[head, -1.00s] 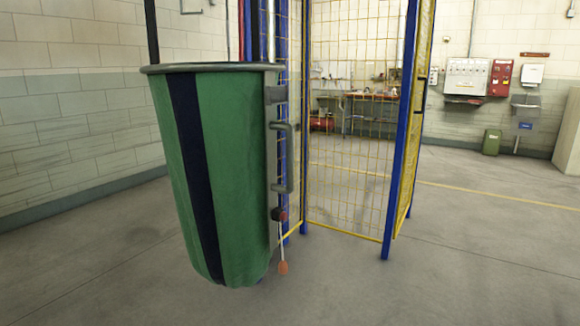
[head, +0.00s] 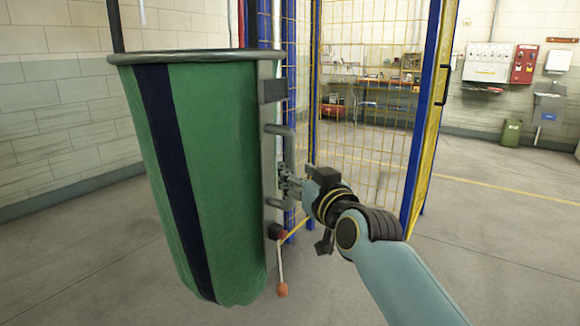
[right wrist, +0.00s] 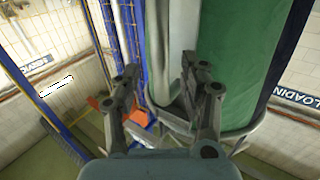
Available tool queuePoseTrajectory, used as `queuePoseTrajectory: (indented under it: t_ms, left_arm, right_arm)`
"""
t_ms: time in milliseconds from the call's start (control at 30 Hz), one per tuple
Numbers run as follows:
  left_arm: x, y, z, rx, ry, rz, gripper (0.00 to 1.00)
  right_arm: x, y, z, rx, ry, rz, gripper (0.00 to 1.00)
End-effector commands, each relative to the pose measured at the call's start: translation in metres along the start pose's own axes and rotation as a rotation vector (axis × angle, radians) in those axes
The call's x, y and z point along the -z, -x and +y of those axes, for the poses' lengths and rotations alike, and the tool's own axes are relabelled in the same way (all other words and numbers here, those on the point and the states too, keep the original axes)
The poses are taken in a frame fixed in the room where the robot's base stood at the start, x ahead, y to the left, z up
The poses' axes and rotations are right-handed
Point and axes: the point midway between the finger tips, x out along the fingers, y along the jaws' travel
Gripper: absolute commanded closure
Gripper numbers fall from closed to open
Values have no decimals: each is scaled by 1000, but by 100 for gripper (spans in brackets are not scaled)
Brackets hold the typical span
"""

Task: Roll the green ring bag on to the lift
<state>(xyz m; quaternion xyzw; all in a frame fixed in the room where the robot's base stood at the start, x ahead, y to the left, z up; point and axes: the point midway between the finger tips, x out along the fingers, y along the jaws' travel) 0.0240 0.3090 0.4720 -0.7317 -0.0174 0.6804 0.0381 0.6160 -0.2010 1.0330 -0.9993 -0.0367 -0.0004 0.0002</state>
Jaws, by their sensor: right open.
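The green ring bag (head: 222,175), with a dark blue stripe and a grey top ring, hangs at the left in the head view. A grey upright plate with a handle (head: 291,146) is on its right side. My right gripper (head: 287,187) is open at the lower part of this handle; I cannot tell whether it touches. In the right wrist view, the open fingers (right wrist: 162,72) point toward the bag (right wrist: 240,62), which fills the right. A blue-posted cage with yellow mesh (head: 365,120), perhaps the lift, stands behind. My left gripper is out of view.
A dark knob (head: 277,231) and a lever with an orange end (head: 281,290) are low on the plate. A workbench (head: 385,85) is far behind. The floor at right is open.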

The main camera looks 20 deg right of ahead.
Motion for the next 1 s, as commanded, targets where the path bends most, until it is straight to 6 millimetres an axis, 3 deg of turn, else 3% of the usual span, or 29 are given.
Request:
queuePoseTrajectory:
  t_ms: [100,267,633,933,1000]
  left_arm:
    - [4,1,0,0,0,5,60]
    - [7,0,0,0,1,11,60]
    - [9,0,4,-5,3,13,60]
    - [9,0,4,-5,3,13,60]
    - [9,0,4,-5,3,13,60]
  right_arm:
    - [1,-22,0,0,0,-1,56]
    - [0,-40,0,0,0,0,56]
    - [-1,-45,0,0,0,-2,57]
    - [-1,-45,0,0,0,-2,97]
    - [-1,-45,0,0,0,-2,100]
